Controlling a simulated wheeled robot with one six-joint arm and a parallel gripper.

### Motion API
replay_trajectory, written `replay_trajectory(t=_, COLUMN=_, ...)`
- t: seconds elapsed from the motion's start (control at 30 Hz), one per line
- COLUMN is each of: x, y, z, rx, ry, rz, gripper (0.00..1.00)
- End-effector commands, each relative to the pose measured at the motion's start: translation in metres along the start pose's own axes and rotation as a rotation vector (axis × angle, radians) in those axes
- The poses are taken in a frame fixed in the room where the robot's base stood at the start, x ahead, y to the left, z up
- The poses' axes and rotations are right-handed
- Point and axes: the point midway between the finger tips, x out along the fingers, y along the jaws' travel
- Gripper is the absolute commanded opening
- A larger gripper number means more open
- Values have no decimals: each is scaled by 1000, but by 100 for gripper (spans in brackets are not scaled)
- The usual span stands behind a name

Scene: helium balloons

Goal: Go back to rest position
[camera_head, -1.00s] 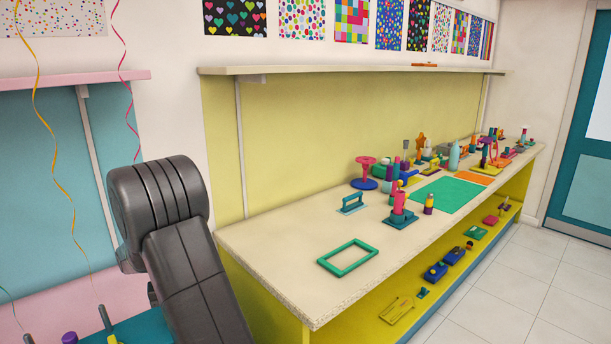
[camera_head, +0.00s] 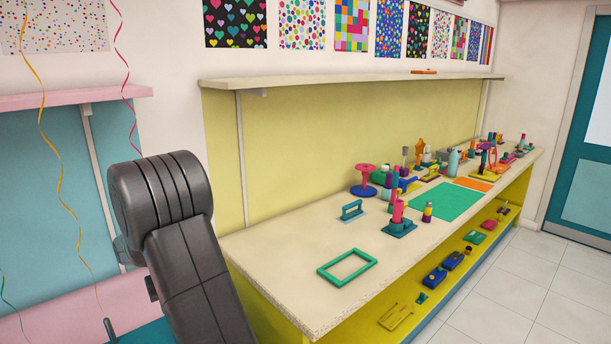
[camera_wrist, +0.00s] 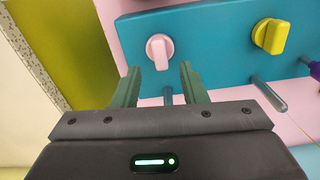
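My gripper (camera_wrist: 158,86) shows in the wrist view with its two green fingers apart and nothing between them. Beyond the fingers is a teal panel (camera_wrist: 205,50) with a pink knob (camera_wrist: 160,50) and a yellow knob (camera_wrist: 271,35). A dark peg (camera_wrist: 268,92) stands out from the panel to the right of the fingers. In the head view my dark arm shows at the lower left, and my gripper is out of sight there.
A long workbench (camera_head: 290,265) with a yellow lower shelf runs to the right. On it are a green frame (camera_head: 347,267), a teal handle (camera_head: 352,210), a green mat (camera_head: 446,201) and several colourful tools. Ribbons (camera_head: 58,190) hang at the left. The tiled floor (camera_head: 530,290) is clear.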

Motion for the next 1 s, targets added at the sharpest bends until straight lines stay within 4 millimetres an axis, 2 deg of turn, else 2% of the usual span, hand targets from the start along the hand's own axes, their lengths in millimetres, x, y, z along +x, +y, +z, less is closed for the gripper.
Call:
replay_trajectory(t=0.1, x=21, y=0, z=0, rx=0, ry=-2, rz=0, gripper=39)
replay_trajectory(t=0.47, x=77, y=0, z=0, rx=1, ry=-2, rz=0, gripper=39)
replay_trajectory(t=0.5, x=69, y=0, z=0, rx=37, ry=0, rz=0, gripper=39)
replay_trajectory(t=0.83, x=68, y=0, z=0, rx=309, ry=0, rz=0, gripper=39)
replay_trajectory(t=0.9, x=50, y=0, z=0, rx=308, ry=2, rz=0, gripper=39)
replay_trajectory(t=1.0, x=34, y=0, z=0, rx=307, ry=2, rz=-1, gripper=39)
